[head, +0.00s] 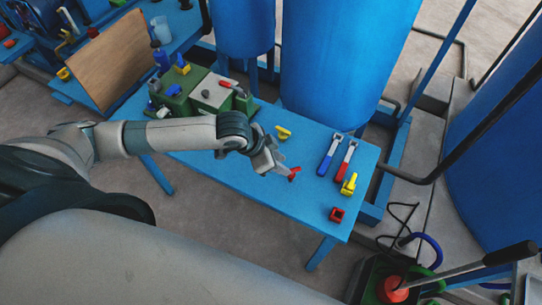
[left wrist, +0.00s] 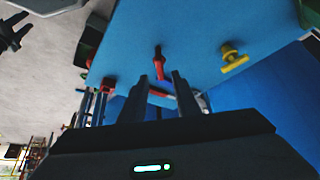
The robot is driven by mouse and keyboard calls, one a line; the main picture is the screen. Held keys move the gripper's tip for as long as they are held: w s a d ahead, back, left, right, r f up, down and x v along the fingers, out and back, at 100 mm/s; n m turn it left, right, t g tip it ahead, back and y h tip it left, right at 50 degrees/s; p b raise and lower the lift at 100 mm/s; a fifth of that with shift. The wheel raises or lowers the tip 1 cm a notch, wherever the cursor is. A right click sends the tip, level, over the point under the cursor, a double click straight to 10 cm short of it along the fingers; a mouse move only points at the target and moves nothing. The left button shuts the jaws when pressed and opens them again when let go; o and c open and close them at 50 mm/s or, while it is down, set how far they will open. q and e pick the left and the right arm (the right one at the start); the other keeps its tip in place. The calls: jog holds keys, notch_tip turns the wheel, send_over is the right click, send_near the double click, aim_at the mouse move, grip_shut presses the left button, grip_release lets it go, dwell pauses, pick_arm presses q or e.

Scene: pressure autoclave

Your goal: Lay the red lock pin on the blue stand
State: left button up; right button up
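The red lock pin (head: 294,174) is by the fingertips of my left gripper (head: 275,163), over the blue stand (head: 290,215). In the left wrist view the red pin (left wrist: 158,60) shows just beyond and between the tips of my left gripper (left wrist: 160,80). The two fingers are apart with a gap between them, and I see no finger pressed on the pin. I cannot tell whether the pin touches the stand top. A dark pronged shape (left wrist: 12,34) at the upper left of the wrist view may be my right gripper; its state is unclear.
A yellow part (head: 283,132) lies behind my gripper. Blue-handled (head: 328,158) and red-handled (head: 346,162) tools, a yellow part (head: 348,184) and a red block (head: 337,214) lie to the right. A green-grey unit (head: 205,93) stands at the left. The stand's front middle is bare.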

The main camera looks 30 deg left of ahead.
pick_arm(q)
jog(key=v, duration=0.6)
jog(key=shift+b, duration=0.4)
jog(key=shift+r, duration=0.1)
jog(key=shift+s, duration=0.1)
